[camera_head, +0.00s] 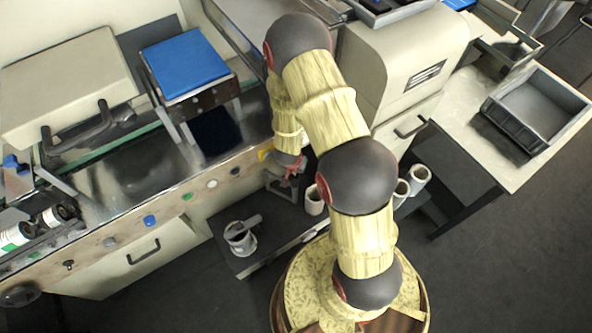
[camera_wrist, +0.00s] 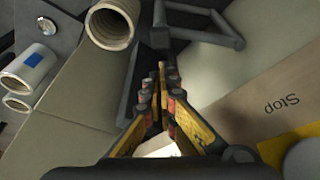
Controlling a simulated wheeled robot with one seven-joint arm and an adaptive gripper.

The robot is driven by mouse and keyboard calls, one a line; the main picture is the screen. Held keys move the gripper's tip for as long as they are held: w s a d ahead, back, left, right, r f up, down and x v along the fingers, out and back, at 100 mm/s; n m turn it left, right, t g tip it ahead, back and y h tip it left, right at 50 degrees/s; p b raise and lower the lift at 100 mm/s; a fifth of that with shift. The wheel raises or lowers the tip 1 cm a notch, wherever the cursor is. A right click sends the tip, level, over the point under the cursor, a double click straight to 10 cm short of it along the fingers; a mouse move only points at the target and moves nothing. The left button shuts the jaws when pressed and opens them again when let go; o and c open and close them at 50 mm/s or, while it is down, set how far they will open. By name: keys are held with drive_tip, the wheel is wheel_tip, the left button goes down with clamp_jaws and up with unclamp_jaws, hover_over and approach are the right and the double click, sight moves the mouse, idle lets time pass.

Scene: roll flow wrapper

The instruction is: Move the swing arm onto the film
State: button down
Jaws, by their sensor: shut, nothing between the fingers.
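A dark grey jointed bar frame, which looks like the swing arm (camera_wrist: 205,14), shows at the top of the wrist view, just beyond my fingertips. In the head view a dark bracket (camera_head: 278,186) beside my gripper seems to be the same part. My gripper (camera_head: 290,168) hangs low by the machine's front panel; its fingers (camera_wrist: 166,84) are together and hold nothing. A pale hollow film roll (camera_wrist: 113,22) lies up and left of the fingertips, apart from them. In the head view a roll (camera_head: 314,201) stands right of my gripper. I cannot tell whether the bar touches any film.
In the head view, another roll (camera_head: 240,238) stands on the low shelf, and a side table (camera_head: 460,98) with a grey bin stands right.

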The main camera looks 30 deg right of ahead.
sight(295, 181)
drive_tip(key=b+x, duration=0.2)
drive_tip(key=x, duration=0.3)
drive_tip(key=shift+w+d+f, duration=0.1)
drive_tip(key=shift+f, duration=0.1)
drive_tip(key=s+a+m+p, duration=0.1)
drive_tip(key=p, duration=0.1)
drive_tip(key=s+a+m+p, duration=0.1)
drive_tip(key=p, duration=0.1)
drive_tip(key=shift+a+r+g, duration=0.2)
drive_tip(key=shift+a+g, duration=0.05)
drive_tip(key=shift+g, duration=0.05)
drive_tip(key=s+a+m+g+h+p, duration=0.1)
drive_tip(key=s+a+m+p, duration=0.1)
drive_tip(key=a+m+p, duration=0.3)
drive_tip(key=shift+a+f+g+p, duration=0.25)
drive_tip(key=shift+a+p, duration=0.95)
drive_tip(key=shift+p, duration=0.8)
drive_tip(key=shift+s+a, duration=0.1)
drive_tip(key=shift+r, duration=0.15)
